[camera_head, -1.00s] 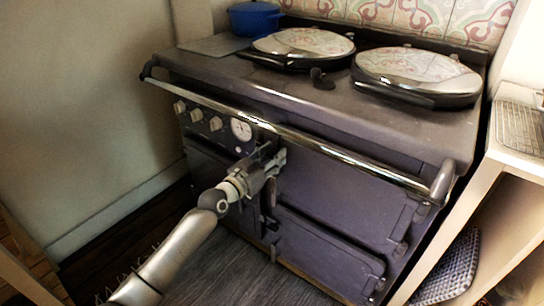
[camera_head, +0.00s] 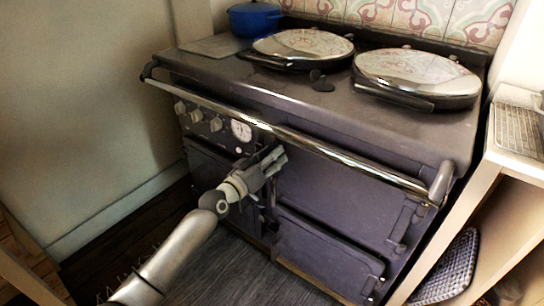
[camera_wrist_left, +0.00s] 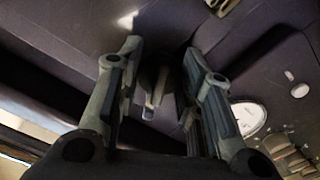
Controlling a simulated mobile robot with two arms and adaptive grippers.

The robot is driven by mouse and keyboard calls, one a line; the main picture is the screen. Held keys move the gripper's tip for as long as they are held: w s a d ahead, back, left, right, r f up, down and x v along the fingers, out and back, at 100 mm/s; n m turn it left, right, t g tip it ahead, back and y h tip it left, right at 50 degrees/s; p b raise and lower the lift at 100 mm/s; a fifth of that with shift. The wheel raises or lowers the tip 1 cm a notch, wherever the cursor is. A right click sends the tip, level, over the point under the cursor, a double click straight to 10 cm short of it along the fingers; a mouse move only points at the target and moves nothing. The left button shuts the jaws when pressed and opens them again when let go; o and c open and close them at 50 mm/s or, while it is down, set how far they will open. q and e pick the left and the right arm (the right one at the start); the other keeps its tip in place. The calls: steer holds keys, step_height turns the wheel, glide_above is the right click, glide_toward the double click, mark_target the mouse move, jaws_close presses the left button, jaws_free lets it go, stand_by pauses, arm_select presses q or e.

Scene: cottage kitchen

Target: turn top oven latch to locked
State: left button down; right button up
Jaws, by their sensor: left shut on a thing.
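The dark range cooker (camera_head: 300,110) fills the middle of the head view. Its top oven door (camera_head: 340,195) is closed. My left gripper (camera_head: 277,161) is at the left edge of this door, below the front rail and beside the round dial. In the left wrist view, the top oven latch (camera_wrist_left: 154,90) is a small metal piece between the two fingers of the left gripper (camera_wrist_left: 162,52). The gripper is shut on the latch. In the head view the gripper hides the latch, so its exact angle is unclear. My right gripper is out of view.
A chrome rail (camera_head: 300,140) runs across the cooker front just above the gripper. The dial (camera_head: 241,130) and several knobs are to its left. A lower oven door (camera_head: 325,258) is closed. A pale shelf unit (camera_head: 470,190) stands close on the right.

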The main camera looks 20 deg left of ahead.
arm_select(q)
steer(key=n, duration=0.5)
steer(key=shift+n+p, duration=0.3)
steer(key=n, duration=0.4)
steer(key=shift+p, duration=0.3)
steer(key=shift+n, duration=1.5)
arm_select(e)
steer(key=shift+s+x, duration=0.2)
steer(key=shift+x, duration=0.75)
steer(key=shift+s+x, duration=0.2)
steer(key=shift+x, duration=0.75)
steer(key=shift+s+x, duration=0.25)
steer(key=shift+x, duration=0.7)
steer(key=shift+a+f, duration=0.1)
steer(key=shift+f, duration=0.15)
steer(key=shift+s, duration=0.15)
arm_select(q)
steer(key=c, duration=1)
jaws_free()
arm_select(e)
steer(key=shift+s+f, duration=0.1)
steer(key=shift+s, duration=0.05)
